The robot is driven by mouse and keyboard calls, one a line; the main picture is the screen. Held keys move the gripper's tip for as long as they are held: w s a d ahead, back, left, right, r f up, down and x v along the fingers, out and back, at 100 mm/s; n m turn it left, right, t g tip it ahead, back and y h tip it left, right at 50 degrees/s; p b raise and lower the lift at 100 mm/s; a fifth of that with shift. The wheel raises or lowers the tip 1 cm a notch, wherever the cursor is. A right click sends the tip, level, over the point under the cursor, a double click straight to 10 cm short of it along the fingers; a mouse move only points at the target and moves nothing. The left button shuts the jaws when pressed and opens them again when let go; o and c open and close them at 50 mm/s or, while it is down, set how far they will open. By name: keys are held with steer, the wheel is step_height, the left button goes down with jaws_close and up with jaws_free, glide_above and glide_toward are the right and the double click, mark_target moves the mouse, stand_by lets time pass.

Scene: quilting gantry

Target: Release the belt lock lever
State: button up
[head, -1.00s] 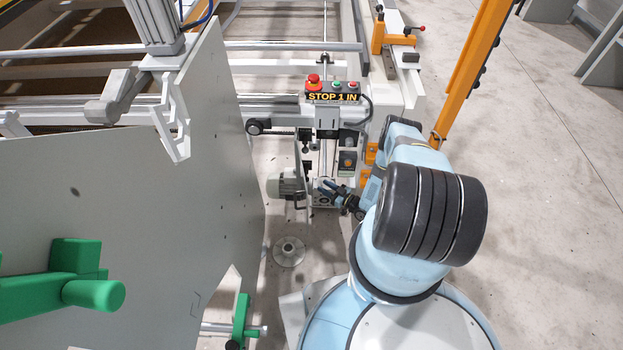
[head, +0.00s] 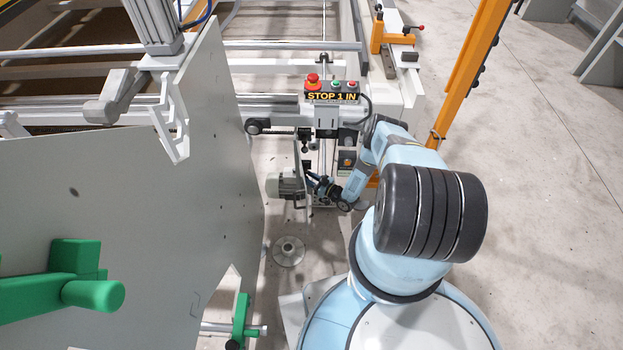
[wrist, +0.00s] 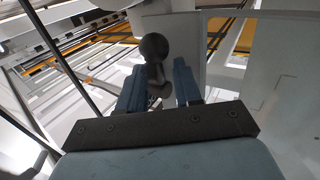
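In the wrist view, a dark lever with a round ball knob (wrist: 153,46) stands between the two blue fingers of my gripper (wrist: 160,72). The fingers are apart. The knob and its stem are close to the left finger, and a gap shows on the right. I cannot tell whether the left finger touches it. In the head view, my gripper (head: 313,182) is low beside the grey motor (head: 288,185), under the control box. The lever cannot be made out clearly there.
The control box (head: 331,92) with a red stop button is above my gripper. A large grey panel (head: 120,190) with a green handle (head: 75,278) fills the left. A round metal foot (head: 288,251) is on the floor. The floor to the right is open, past an orange post (head: 468,75).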

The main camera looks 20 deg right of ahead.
jaws_close()
